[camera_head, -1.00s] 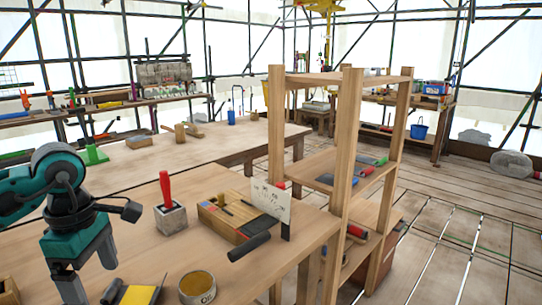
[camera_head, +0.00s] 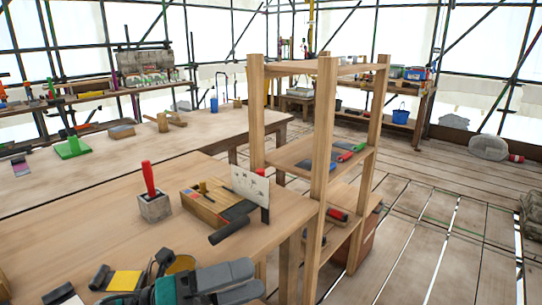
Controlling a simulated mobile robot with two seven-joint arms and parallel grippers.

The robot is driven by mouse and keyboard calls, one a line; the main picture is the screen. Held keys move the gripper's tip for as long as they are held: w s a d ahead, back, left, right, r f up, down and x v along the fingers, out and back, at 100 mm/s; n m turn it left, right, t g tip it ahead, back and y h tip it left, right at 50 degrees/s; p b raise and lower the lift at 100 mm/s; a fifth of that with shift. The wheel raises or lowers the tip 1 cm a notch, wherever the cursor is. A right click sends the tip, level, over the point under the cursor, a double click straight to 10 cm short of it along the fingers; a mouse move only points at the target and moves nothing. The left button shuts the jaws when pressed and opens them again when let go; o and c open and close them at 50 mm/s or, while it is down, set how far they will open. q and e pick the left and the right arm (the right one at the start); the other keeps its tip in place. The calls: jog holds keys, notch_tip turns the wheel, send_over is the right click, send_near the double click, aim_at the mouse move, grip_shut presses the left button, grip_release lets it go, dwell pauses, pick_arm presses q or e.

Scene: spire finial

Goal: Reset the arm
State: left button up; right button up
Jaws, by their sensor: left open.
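My left gripper (camera_head: 235,278) is low in the head view, over the front edge of the near wooden table (camera_head: 90,226). Its grey fingers point right, and it is open with nothing seen between the fingers. The teal wrist part of my left arm (camera_head: 180,290) lies behind it, at the bottom of the view. It partly covers a round yellow tin (camera_head: 181,264). My right gripper is not in view.
A red-handled tool stands in a stone block (camera_head: 155,207). A wooden box of tools (camera_head: 205,203), a white card (camera_head: 250,184) and a dark cylinder (camera_head: 229,230) are beside it. A wooden shelf (camera_head: 326,150) rises at the table's right. The floor (camera_head: 430,230) is open farther right.

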pick_arm(q)
jog(key=w+a+f+n+t+y, duration=0.1)
jog(key=a+f+n+t+y, duration=0.5)
jog(key=n, duration=0.7)
jog(key=w+a+f+n+t+y, duration=0.1)
jog(key=a+f+n+t+y, duration=0.2)
jog(key=f+n+t+y, duration=0.7)
jog(key=s+a+f+n+g+y+p, duration=0.1)
jog(key=s+a+f+n+g, duration=0.3)
jog(key=s+f+n+g, duration=0.5)
notch_tip(320, 180, down, 2)
jog(key=s+n, duration=0.1)
jog(key=n, duration=0.2)
jog(key=shift+s+g+y, duration=0.3)
jog(key=shift+y, duration=0.1)
